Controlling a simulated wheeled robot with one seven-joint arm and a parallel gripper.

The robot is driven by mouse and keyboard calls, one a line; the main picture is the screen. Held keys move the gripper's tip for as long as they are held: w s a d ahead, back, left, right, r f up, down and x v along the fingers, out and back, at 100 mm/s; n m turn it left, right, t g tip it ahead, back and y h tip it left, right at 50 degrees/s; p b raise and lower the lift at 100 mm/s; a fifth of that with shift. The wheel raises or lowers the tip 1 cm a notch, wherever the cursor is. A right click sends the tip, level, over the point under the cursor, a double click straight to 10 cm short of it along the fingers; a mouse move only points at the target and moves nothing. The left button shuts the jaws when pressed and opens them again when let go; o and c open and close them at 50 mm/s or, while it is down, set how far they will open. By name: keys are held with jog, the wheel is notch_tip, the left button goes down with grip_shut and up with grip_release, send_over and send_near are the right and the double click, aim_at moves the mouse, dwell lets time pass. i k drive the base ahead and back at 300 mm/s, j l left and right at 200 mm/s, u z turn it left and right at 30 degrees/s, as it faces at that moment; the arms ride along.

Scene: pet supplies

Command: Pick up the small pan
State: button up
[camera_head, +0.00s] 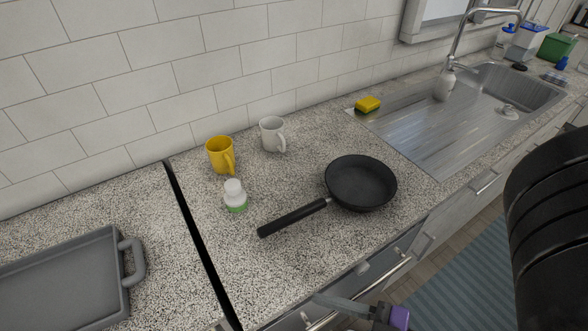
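The small pan (360,182) is a black frying pan lying upright on the speckled counter, right of centre. Its black handle (292,217) points toward the lower left. What looks like part of my gripper (362,309), grey with a purple piece, shows at the bottom edge, in front of the counter and below the pan. It is apart from the pan and its handle. Most of it is cut off by the frame, so I cannot tell whether it is open or shut.
A white bottle with a green band (235,196), a yellow mug (220,155) and a white mug (272,135) stand left of the pan. A grey tray (133,262) lies at lower left. A yellow sponge (368,104) and steel sink (440,130) are behind right.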

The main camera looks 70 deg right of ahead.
aim_at(361, 183)
jog(key=z, duration=1.95)
jog(key=k+j+z, duration=0.25)
jog(key=k+z, duration=0.6)
jog(key=k+j, duration=0.05)
jog(key=k, duration=0.05)
